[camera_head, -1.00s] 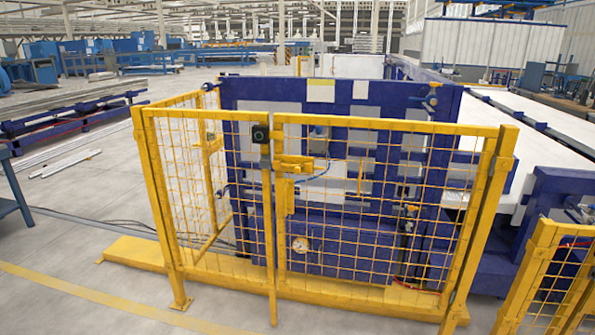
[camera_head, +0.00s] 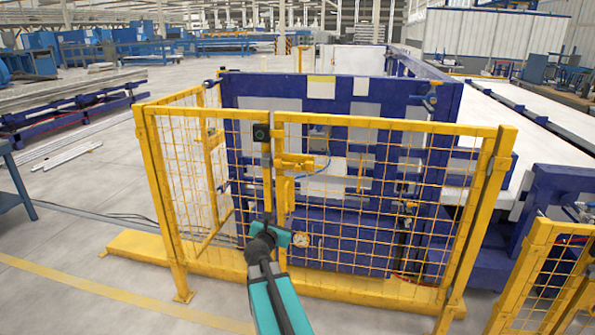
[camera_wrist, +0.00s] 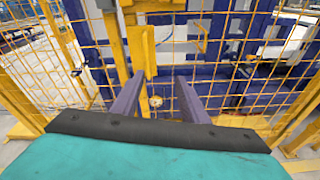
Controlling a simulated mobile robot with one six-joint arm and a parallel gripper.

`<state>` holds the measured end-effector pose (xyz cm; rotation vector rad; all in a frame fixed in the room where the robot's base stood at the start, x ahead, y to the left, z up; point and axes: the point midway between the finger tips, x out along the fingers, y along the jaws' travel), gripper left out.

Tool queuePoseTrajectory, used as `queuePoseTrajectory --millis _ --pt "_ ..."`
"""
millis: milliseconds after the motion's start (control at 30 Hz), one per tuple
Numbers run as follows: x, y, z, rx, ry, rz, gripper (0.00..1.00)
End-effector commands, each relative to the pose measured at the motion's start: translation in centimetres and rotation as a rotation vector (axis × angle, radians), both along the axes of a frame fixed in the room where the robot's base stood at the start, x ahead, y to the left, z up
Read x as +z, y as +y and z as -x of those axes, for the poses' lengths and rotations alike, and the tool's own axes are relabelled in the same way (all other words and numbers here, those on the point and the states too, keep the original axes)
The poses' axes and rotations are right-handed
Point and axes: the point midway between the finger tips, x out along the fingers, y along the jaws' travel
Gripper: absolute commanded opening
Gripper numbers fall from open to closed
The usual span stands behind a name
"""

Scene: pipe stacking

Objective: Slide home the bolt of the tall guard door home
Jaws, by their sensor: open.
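The tall guard door (camera_head: 385,128) is a yellow mesh frame, upright beside a narrower mesh panel. Its yellow bolt (camera_head: 295,161) sits high at the seam between the two, beside a dark switch box (camera_head: 261,132). In the wrist view, yellow bolt hardware (camera_wrist: 155,6) shows at the top edge, partly cut off. My gripper (camera_wrist: 159,84) is open and empty, its two dark fingers apart and pointing toward the seam, below the bolt. In the head view, my gripper (camera_head: 268,222) is in front of the lower seam; its fingers are hard to make out there.
A blue machine (camera_head: 330,225) stands behind the mesh. A yellow floor beam (camera_head: 140,250) runs along the fence foot. Another yellow guard (camera_head: 540,275) stands at the lower right. Open floor (camera_head: 80,240) lies to the left.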

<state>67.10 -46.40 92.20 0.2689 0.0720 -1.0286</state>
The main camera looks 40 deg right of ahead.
Motion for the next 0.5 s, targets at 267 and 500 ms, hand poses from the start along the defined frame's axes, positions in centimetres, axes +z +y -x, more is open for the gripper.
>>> queuePoseTrajectory --millis 267,500 --pt "9.8 -3.6 0.1 0.062 0.163 0.299 0.40" --pt "11.1 -3.9 0.2 0.070 0.197 0.348 0.40"
